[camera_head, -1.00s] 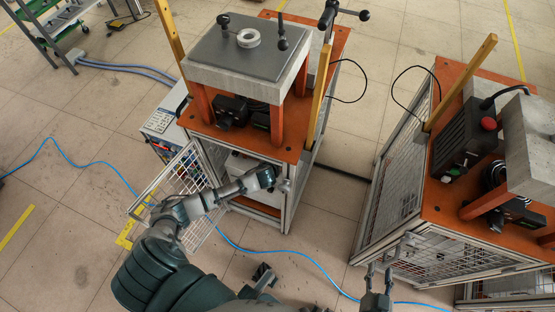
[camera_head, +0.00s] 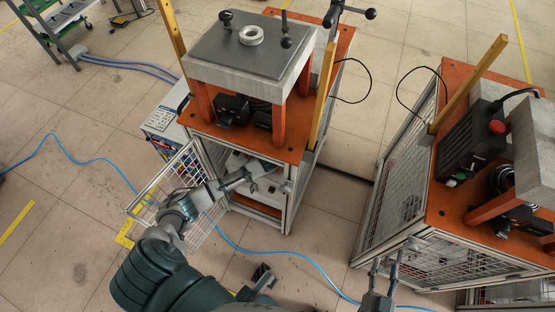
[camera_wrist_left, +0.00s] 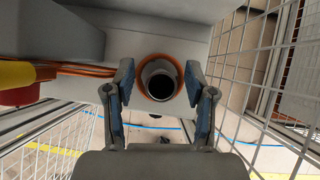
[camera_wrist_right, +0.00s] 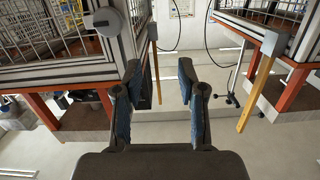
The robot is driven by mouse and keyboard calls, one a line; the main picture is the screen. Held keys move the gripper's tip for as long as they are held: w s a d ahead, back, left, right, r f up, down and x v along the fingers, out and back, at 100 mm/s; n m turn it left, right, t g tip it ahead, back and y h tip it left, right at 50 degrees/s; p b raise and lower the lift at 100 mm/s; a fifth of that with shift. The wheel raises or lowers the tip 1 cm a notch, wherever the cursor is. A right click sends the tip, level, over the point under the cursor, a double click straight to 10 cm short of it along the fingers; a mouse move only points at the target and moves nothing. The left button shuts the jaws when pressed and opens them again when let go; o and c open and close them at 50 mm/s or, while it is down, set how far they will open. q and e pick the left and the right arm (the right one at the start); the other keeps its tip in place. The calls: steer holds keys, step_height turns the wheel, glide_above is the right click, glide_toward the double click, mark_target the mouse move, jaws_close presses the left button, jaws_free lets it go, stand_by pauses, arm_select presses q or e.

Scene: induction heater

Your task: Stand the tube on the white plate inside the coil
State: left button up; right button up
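A grey tube (camera_wrist_left: 161,69) shows end-on in the left wrist view, its dark opening facing the camera. The orange-copper coil (camera_wrist_left: 146,90) rings it; whether its foot rests on the white plate is hidden, and I cannot make out the plate. My left gripper (camera_wrist_left: 160,84) is open, with one finger on each side of the tube and visible gaps to it. In the head view, my left arm reaches into the front of the middle cabinet, below its orange top. My right gripper (camera_head: 386,262) is open and empty, beside the right cabinet; it also shows in the right wrist view (camera_wrist_right: 158,77).
The middle cabinet's orange top (camera_head: 263,143) overhangs the left gripper. Its mesh door (camera_head: 160,203) stands open on the left. The right cabinet (camera_head: 399,190) stands beyond a floor gap. A red knob (camera_wrist_left: 17,86) and copper leads (camera_wrist_left: 75,69) lie left of the coil.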

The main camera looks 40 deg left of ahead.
arm_select(q)
steer(key=shift+r, duration=0.2)
steer(key=shift+s+d+r+p, duration=0.1)
steer(key=shift+s+r+p, duration=0.15)
steer(key=shift+r+p, duration=0.4)
steer(key=s+d+p, duration=0.3)
steer(key=s+d, duration=0.1)
steer(key=s, duration=0.7)
steer(key=shift+s+d+f, duration=0.15)
steer(key=shift+d+f, duration=0.1)
arm_select(e)
steer(key=s+d+f+g+h, duration=0.2)
steer(key=s+d+f+g, duration=0.2)
steer(key=s+f+g, duration=0.5)
steer(key=shift+s+d+g+h, duration=0.15)
steer(key=shift+s+g+h, duration=0.15)
steer(key=shift+s, duration=0.15)
steer(key=shift+f, duration=0.1)
